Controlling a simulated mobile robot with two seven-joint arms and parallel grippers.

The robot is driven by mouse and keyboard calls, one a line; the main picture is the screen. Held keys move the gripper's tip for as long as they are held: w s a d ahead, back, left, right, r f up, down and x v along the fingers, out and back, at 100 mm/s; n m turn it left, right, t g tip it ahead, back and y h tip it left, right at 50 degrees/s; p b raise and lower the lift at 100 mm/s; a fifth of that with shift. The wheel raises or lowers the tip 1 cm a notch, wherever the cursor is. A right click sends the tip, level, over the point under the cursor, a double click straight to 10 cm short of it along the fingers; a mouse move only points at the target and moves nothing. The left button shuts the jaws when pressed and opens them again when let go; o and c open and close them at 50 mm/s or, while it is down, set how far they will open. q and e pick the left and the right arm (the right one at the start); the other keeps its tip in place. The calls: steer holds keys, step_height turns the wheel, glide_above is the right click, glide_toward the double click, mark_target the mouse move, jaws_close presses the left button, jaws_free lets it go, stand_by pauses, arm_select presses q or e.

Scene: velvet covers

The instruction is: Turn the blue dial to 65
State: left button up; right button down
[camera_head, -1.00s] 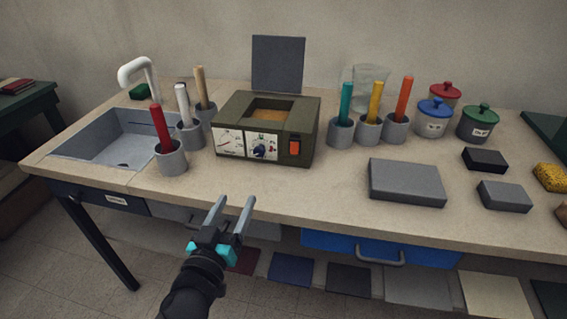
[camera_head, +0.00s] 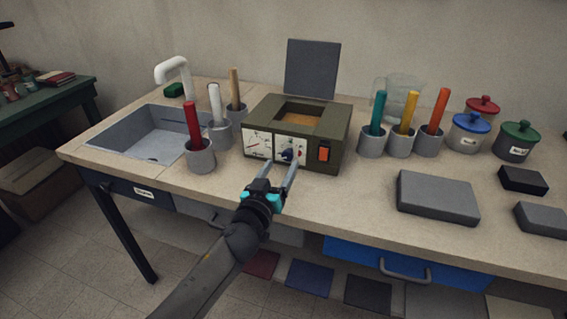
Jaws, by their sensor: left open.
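The blue dial (camera_head: 287,155) sits on the white front panel of an olive-green box (camera_head: 334,127) on the bench. Its number marks are too small to read. My left gripper (camera_head: 279,163) is open, with its two fingers pointing at the front panel. The fingertips are close to the dial, one on each side of it in the picture. I cannot tell whether they touch it. My right gripper is not in view.
An orange switch (camera_head: 323,152) is right of the dial and a needle gauge (camera_head: 257,144) left of it. Grey cups with coloured rods flank the box; the red rod (camera_head: 193,124) is nearest on the left. A grey block (camera_head: 437,197) lies to the right.

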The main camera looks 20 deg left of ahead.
mark_target(286, 156)
arm_select(q)
steer(key=shift+w, duration=1.55)
jaws_close()
